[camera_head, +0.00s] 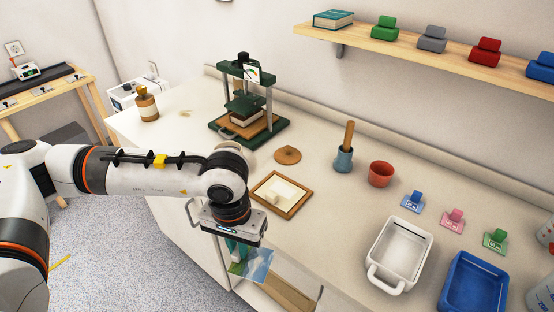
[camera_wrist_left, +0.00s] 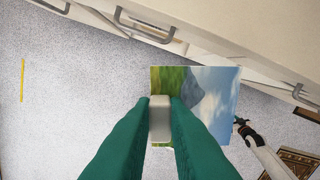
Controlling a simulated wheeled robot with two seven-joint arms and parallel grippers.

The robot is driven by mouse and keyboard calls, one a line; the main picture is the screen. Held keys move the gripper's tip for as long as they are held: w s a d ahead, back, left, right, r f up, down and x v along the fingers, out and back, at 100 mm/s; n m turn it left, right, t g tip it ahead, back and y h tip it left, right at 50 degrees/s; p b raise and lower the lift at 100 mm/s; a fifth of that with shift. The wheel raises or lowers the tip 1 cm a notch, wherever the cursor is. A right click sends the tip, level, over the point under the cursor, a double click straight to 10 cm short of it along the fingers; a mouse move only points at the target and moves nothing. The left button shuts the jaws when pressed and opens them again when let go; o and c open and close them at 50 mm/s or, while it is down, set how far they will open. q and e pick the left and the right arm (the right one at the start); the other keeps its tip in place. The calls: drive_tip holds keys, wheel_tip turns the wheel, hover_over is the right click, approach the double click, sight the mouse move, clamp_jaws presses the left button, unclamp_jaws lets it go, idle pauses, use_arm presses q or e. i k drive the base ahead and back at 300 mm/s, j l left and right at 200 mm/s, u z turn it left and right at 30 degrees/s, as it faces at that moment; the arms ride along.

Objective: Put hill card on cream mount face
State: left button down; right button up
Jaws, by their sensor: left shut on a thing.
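The hill card (camera_head: 257,265), with green slope, grey hill and blue sky, is gripped at its edge by my left gripper (camera_head: 238,250). In the left wrist view the card (camera_wrist_left: 208,98) shows its picture face, with the green fingers (camera_wrist_left: 160,120) closed at its left edge on a pale grey tab or block. The card hangs over the floor in front of the counter's front edge. The cream mount (camera_head: 284,192) lies in a brown wooden frame (camera_head: 296,208) on the counter, above and right of the gripper in the head view. A small cream block sits on the mount.
A green press (camera_head: 246,105) stands at the back. A brown disc (camera_head: 287,155), a blue pot (camera_head: 343,160), a terracotta pot (camera_head: 381,174), a white tray (camera_head: 399,252) and a blue tray (camera_head: 473,283) are on the counter. An open drawer (camera_head: 285,292) is below the card.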

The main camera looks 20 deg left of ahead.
sight(283, 189)
drive_tip(key=j+z, duration=0.3)
drive_tip(key=j, duration=0.25)
drive_tip(key=k+j+z, duration=0.1)
drive_tip(key=j+z, duration=0.15)
drive_tip(key=j, duration=0.25)
drive_tip(key=k+j+z, duration=0.15)
drive_tip(key=j+z, duration=0.15)
drive_tip(key=j, duration=0.2)
drive_tip(key=i+z, duration=0.35)
drive_tip(key=i, duration=0.15)
